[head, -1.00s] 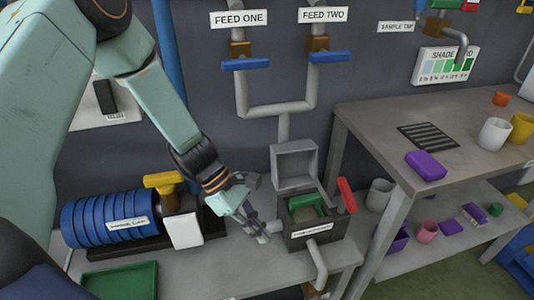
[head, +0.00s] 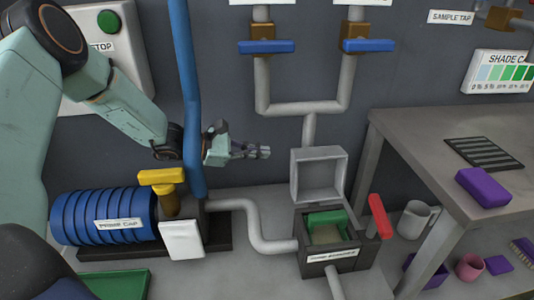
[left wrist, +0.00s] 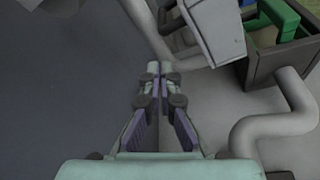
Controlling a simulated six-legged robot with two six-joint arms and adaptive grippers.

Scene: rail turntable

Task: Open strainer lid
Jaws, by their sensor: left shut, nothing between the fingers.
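The strainer is a dark open-topped box (head: 343,258) with a pale label on its front, on the low bench in the head view. A green piece (head: 327,218) sits inside it. Its grey lid (head: 318,176) stands upright at the back edge, hinged open. In the left wrist view the lid (left wrist: 213,32) is at upper right, beside the box (left wrist: 290,57). My left gripper (head: 262,152) is shut and empty, in the air left of the lid and apart from it. Its fingertips are together in the left wrist view (left wrist: 158,70). My right gripper is out of view.
A grey pipe (head: 252,222) runs from the blue ribbed pump (head: 105,218) to the strainer. A red handle (head: 380,215) stands right of the box. A blue vertical pipe (head: 185,80) is close by my left wrist. A grey table (head: 420,140) stands at right.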

